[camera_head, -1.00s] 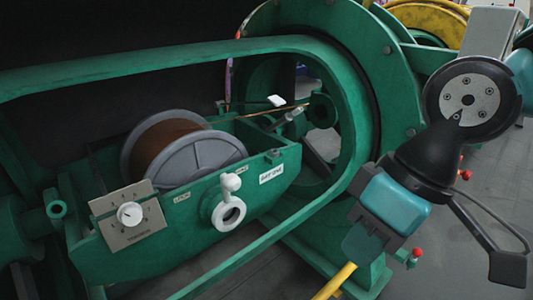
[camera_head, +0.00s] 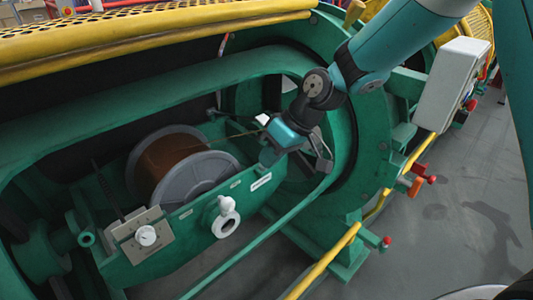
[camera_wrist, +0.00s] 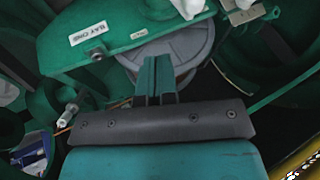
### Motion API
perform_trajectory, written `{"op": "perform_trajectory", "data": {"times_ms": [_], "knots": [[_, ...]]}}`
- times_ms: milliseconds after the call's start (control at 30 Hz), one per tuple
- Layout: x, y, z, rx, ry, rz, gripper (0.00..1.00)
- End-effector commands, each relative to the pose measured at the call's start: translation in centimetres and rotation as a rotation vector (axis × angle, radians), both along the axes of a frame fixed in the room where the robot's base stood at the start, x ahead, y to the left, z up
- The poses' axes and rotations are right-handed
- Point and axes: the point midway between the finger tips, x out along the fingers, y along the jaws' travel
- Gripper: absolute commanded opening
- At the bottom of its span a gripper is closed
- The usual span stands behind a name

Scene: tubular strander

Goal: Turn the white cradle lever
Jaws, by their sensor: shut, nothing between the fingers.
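The white cradle lever (camera_head: 227,216), a round hub ring with a knob on top, is on the front wall of the green cradle (camera_head: 185,238). It also shows at the top edge of the wrist view (camera_wrist: 187,7), partly cut off. My gripper (camera_head: 267,158) is above and to the right of the lever in the head view, near the cradle's right end, and apart from the lever. In the wrist view its teal fingers (camera_wrist: 157,62) are together and empty, with the spool behind them.
A spool (camera_head: 190,167) with brown winding sits in the cradle. A dial panel (camera_head: 142,236) is on the cradle's left. A green frame (camera_head: 352,140) surrounds the cradle, with a green bar in front. Yellow rails (camera_head: 325,262) run at the lower right; grey floor is open beyond.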

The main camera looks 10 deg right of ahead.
Motion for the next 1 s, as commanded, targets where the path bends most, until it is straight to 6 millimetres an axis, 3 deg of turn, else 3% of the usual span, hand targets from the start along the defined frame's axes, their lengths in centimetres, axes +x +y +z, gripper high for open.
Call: {"op": "perform_trajectory", "data": {"times_ms": [300,600,1000], "knots": [[0.2,3.7,-5.9,-0.002,0.004,0.003,0.0],[-1.7,6.6,-6.8,-0.001,0.001,0.001,0.0],[-1.9,6.9,-6.9,-0.001,0.001,0.0,0.0]]}}
